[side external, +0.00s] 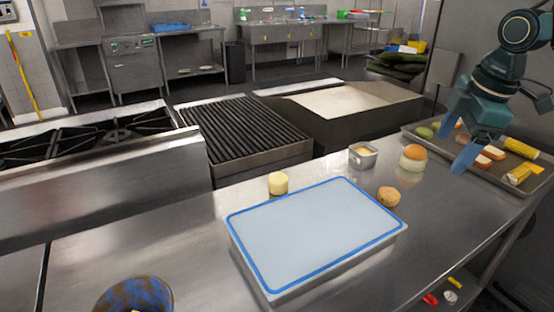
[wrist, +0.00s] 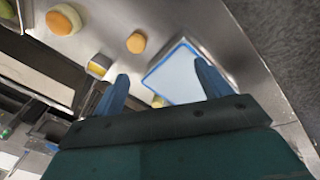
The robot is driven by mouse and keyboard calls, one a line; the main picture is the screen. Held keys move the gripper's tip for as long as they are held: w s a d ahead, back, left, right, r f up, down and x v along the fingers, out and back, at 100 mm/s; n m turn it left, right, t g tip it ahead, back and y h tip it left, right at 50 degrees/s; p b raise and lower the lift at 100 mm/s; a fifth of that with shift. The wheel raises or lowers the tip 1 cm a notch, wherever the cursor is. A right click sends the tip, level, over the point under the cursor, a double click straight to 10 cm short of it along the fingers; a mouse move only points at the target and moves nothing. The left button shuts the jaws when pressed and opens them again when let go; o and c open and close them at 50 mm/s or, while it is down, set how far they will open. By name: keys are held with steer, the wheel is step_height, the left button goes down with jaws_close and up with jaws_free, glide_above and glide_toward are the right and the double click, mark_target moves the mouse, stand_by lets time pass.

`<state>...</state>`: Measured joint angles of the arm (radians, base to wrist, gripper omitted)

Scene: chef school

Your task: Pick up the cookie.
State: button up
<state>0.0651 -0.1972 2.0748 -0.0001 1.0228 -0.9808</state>
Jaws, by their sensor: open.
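The cookie appears to be the round golden-brown item (side external: 389,196) on the steel counter, just off the right edge of the blue-rimmed white board.
The board (side external: 315,232) lies left of the cookie. A bun (side external: 413,157), a small metal tub (side external: 363,155) and a pale yellow cylinder (side external: 278,183) stand nearby. A food tray (side external: 533,192) is at right, a blue bowl (side external: 135,294) at front left. The right front counter is clear.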

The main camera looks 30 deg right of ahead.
steer(key=w+d+f+n+g, duration=0.2)
steer(key=w+d+f+n, duration=0.1)
steer(key=w+f+n, duration=0.4)
steer(key=w+n, duration=0.3)
steer(key=w, duration=0.3)
steer(key=shift+d+f+g, duration=0.15)
steer(key=shift+d+g, duration=0.2)
steer(key=shift+g, duration=0.05)
glide_above(390, 192)
steer(key=shift+w+f, duration=0.1)
steer(key=shift+f, duration=4.2)
steer(key=shift+f, duration=0.1)
steer(key=shift+f, duration=2.45)
steer(key=shift+c, duration=0.5)
steer(key=c, duration=1)
